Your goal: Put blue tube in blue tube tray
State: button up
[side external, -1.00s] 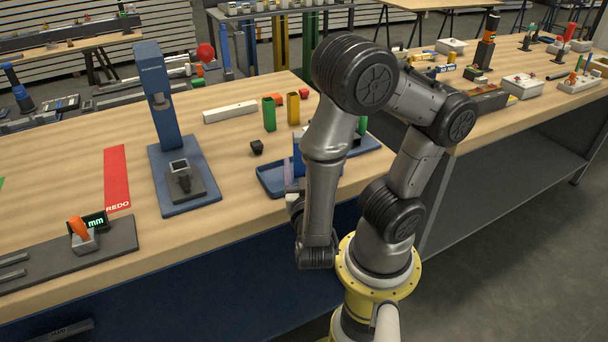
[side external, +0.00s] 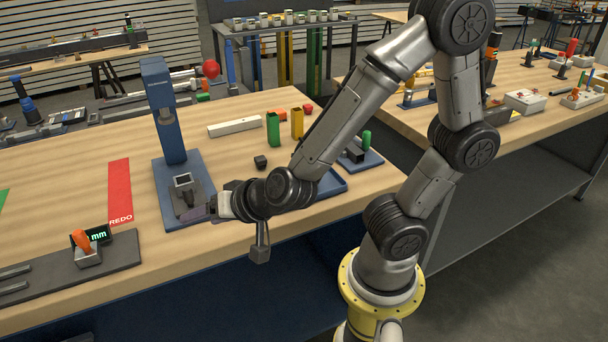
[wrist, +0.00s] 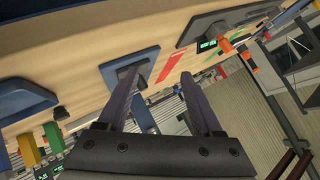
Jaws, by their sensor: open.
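My gripper (side external: 203,212) is at the front of the blue press-like stand (side external: 163,110), its fingers pointing left near the grey block on the stand's base. In the wrist view my gripper (wrist: 160,92) is open, with two purple-grey fingers wide apart and nothing between them. A shallow blue tray (side external: 334,187) lies near the table's front edge, partly hidden behind my arm; it also shows at the left of the wrist view (wrist: 22,97). I cannot make out a blue tube in the views now.
A small black block (side external: 260,161) and a white bar (side external: 234,127) lie nearby. A red REDO strip (side external: 119,190) lies left of the stand, with bare wood around it.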

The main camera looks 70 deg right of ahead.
jog(key=s+a+r+n+g+y, duration=0.25)
jog(key=s+r+n+y, duration=0.25)
jog(key=r+n, duration=0.25)
jog(key=s+d+n+g+h, duration=0.2)
jog(key=s+d+h, duration=0.1)
jog(key=s+d, duration=0.6)
jog(key=shift+s+d+r+g+h, duration=0.35)
jog(key=shift+s+r, duration=0.1)
jog(key=shift+s, duration=0.8)
